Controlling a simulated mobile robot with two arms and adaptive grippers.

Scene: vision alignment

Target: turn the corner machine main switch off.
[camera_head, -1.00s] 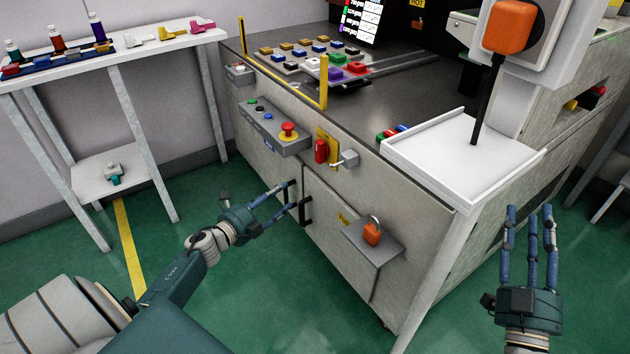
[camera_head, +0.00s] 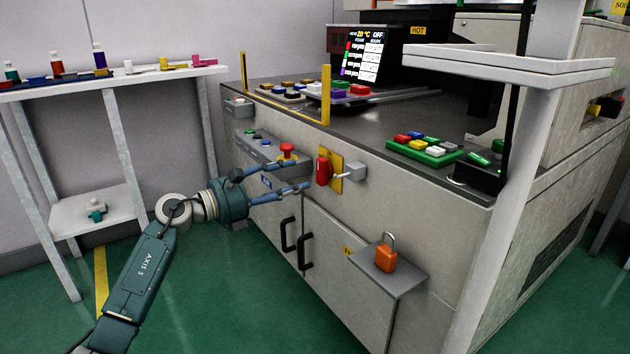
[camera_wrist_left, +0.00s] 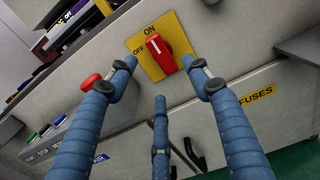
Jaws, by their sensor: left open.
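The main switch (camera_head: 323,171) is a red rotary handle on a yellow plate (camera_head: 337,174) on the machine's front panel. In the left wrist view the red handle (camera_wrist_left: 160,54) points towards the ON mark at the plate's top; OFF is at its left. My left gripper (camera_head: 292,178) is open and empty, just left of the switch in the head view. In the left wrist view its fingers (camera_wrist_left: 160,80) spread below and to either side of the handle, with no clear contact. My right gripper is out of view.
A red mushroom button (camera_head: 287,150) sits on the button box left of the switch. A grey bracket (camera_head: 352,172) juts out right of it. An orange padlock (camera_head: 385,257) stands on a small shelf below right. Black door handles (camera_head: 304,250) are below.

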